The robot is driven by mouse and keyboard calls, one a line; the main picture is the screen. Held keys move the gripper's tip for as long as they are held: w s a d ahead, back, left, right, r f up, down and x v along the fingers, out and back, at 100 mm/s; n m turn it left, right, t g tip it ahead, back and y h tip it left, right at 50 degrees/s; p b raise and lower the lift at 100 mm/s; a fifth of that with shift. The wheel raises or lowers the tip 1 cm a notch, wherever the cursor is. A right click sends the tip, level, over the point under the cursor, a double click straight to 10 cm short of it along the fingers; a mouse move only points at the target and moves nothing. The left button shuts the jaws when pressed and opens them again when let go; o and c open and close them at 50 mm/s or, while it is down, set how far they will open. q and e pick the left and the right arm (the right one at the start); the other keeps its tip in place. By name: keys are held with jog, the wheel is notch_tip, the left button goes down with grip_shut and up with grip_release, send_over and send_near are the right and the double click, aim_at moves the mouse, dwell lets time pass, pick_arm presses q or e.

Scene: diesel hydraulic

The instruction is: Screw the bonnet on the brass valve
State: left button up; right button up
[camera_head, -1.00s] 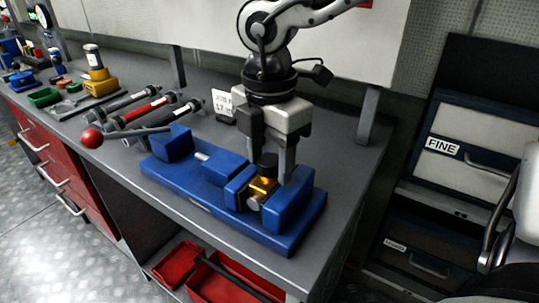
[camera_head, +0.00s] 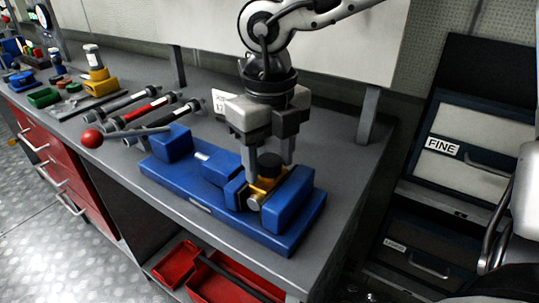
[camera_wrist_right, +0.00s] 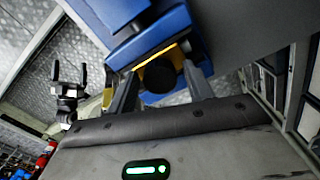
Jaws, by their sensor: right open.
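The brass valve (camera_head: 257,190) is clamped between the jaws of the blue vise (camera_head: 185,184) on the grey bench. The dark round bonnet (camera_head: 270,159) is on top of the valve; whether it is fully seated I cannot tell. My right gripper (camera_head: 271,168) points down over the valve, open, with one finger on each side of the bonnet. In the right wrist view the bonnet (camera_wrist_right: 159,75) lies between the spread fingers, with gaps visible, and a brass edge (camera_wrist_right: 150,60) shows behind it. My left gripper (camera_wrist_right: 69,80) shows in the right wrist view, apart from the vise, its fingers spread and empty.
Red bins (camera_head: 215,284) sit below the bench. Dark drawers (camera_head: 463,160) stand right. The bench right of the vise is clear.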

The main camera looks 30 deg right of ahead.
jog(key=n, duration=0.8)
